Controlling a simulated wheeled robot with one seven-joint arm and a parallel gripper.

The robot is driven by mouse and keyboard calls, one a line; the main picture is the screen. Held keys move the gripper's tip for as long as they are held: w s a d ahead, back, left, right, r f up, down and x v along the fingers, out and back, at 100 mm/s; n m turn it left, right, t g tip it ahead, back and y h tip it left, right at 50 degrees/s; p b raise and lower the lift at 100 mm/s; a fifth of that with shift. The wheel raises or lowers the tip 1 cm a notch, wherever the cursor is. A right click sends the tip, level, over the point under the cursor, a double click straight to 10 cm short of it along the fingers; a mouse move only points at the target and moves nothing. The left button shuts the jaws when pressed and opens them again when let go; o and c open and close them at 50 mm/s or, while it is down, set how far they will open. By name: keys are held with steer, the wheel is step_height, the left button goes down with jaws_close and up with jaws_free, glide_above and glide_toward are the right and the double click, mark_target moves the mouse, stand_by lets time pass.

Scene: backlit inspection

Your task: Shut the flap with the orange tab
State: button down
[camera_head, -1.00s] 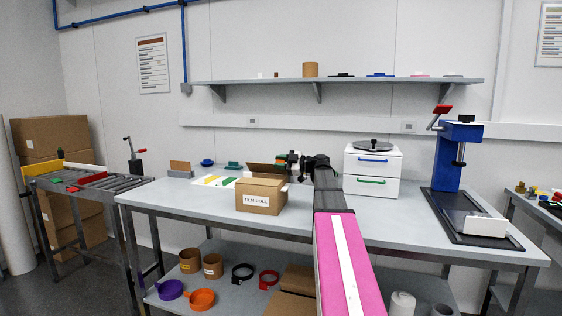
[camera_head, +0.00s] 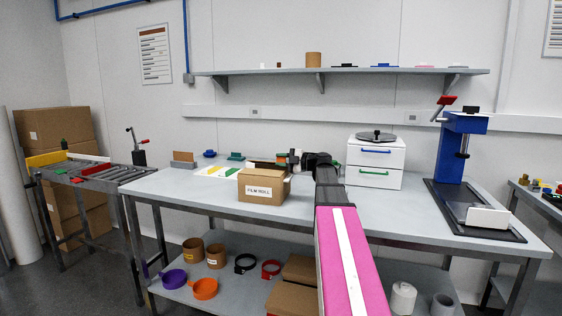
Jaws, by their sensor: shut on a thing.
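A cardboard box (camera_head: 262,189) labelled "FILM ROLL" stands on the workbench, just left of my arm. A brown flap (camera_head: 262,163) shows at its top rear edge, low over the box. I cannot make out an orange tab on it for certain; a small orange and green patch shows just behind the box. My gripper (camera_head: 292,160) is at the box's top right rear corner, small and dark. Its fingers appear closed at the flap's edge, but the contact is too small to see clearly.
The workbench (camera_head: 225,205) is clear in front of the box. A white drawer unit (camera_head: 375,182) and a blue press (camera_head: 462,155) stand to the right. A white sheet (camera_head: 215,172) with coloured pieces lies left of the box. A wall shelf (camera_head: 340,72) runs above.

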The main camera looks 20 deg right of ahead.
steer(key=c, duration=0.9)
jaws_free()
steer(key=v, duration=1.1)
steer(key=shift+a, duration=0.1)
